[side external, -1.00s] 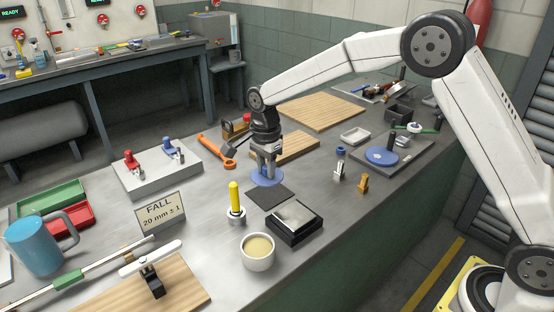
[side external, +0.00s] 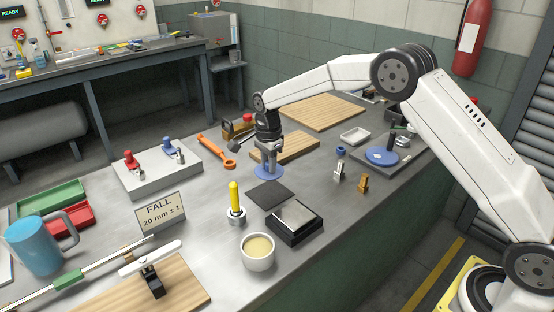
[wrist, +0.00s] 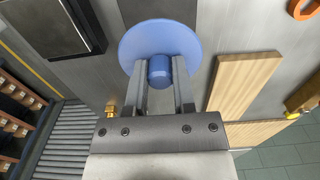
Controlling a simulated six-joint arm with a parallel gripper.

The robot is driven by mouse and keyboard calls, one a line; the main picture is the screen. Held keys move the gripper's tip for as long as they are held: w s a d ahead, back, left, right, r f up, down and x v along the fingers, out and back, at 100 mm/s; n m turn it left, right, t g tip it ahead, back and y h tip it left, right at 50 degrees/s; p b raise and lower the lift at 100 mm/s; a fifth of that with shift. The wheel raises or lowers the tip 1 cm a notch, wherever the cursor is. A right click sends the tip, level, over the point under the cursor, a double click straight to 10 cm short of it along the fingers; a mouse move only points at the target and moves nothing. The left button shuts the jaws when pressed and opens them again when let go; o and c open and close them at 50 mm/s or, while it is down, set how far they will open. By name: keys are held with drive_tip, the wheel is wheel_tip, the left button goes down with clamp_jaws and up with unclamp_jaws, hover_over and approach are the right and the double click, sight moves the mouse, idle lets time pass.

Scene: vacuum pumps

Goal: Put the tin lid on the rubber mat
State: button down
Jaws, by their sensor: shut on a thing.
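The tin lid is a blue disc (side external: 262,174) with a round knob. My gripper (side external: 268,164) is shut on the knob, and the disc hangs flat below the fingers. In the wrist view the lid (wrist: 140,43) fills the top middle, its knob between the fingertips (wrist: 160,72). The rubber mat (side external: 270,195) is a dark flat square on the bench. In the side view the lid appears just behind the mat's far corner. The lid's height above the bench is hard to tell. In the wrist view a dark patch, likely the mat (wrist: 155,8), shows beyond the lid.
A black box with a silver plate (side external: 296,217) stands at the mat's near right. A yellow-handled tool (side external: 235,200) stands left of it. A wooden board (side external: 290,147) lies behind the lid. Another blue disc (side external: 380,155) sits on a grey plate at right.

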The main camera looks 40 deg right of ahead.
hover_over(269, 193)
drive_tip(key=shift+f, duration=2.45)
drive_tip(key=shift+f, duration=0.35)
drive_tip(key=shift+f, duration=0.4)
drive_tip(key=shift+f, duration=0.25)
drive_tip(key=shift+c, duration=1.8)
unclamp_jaws()
